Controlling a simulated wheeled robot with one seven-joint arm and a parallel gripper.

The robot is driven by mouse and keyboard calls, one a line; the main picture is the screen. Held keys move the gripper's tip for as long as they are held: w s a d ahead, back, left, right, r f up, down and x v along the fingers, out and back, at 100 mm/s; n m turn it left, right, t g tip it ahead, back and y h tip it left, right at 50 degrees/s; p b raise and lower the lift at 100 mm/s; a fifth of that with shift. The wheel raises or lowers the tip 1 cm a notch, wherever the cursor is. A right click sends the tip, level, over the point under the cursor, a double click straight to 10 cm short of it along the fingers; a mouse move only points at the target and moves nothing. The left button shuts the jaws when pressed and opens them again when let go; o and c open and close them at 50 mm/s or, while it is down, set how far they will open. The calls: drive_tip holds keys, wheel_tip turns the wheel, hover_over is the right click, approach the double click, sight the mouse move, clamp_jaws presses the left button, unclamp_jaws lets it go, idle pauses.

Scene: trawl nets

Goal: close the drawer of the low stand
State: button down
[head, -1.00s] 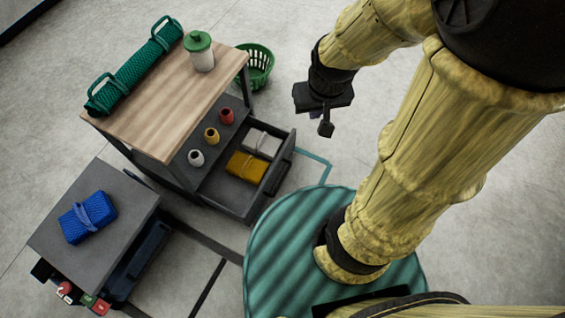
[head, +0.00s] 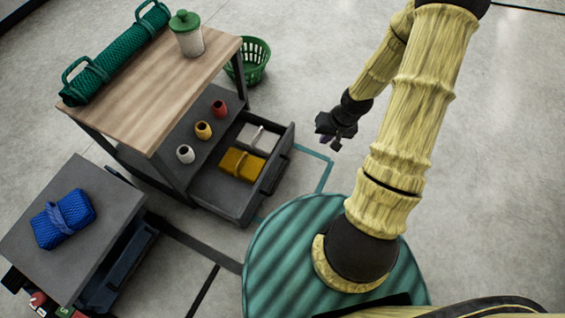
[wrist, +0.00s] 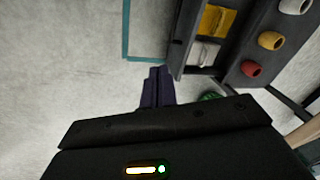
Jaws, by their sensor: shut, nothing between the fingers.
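The low grey stand (head: 100,195) is at the lower left in the head view, with a blue net bundle (head: 63,218) on top. A dark blue drawer-like part (head: 122,268) shows on its right side; how far it stands out is hard to tell. A grey drawer (head: 232,205) stands open under the wood-topped bench (head: 160,85). It holds a yellow bundle (head: 242,164) and a white bundle, and shows in the wrist view (wrist: 180,45) too. My gripper (head: 337,142) is shut and empty, in the air right of the open drawer. Its fingers (wrist: 157,87) are together, apart from the drawer.
Red, yellow and white spools (head: 204,130) stand on the bench's lower shelf. A green rolled net (head: 118,55) and a lidded jar (head: 188,38) are on the bench top. A green basket (head: 250,65) stands behind.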

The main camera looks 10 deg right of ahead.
wheel_tip(320, 180, down, 19)
drive_tip(key=w+a+m+t+y+b, duration=0.2)
drive_tip(key=m+t+y+b, duration=0.2)
drive_tip(key=b, duration=0.3)
drive_tip(key=shift+w+a+r+m+y, duration=0.2)
drive_tip(key=shift+m+y, duration=0.2)
drive_tip(key=shift+y, duration=0.2)
drive_tip(key=b, duration=0.6)
approach(276, 158)
wheel_tip(276, 158, down, 3)
drive_tip(key=a+b, duration=0.1)
drive_tip(key=w+a+f+b, duration=0.1)
drive_tip(key=shift+w+a, duration=0.3)
drive_tip(key=shift+w+a+r, duration=0.2)
drive_tip(key=shift+w+a, duration=0.15)
drive_tip(key=shift+a, duration=0.15)
drive_tip(key=shift+w, duration=0.1)
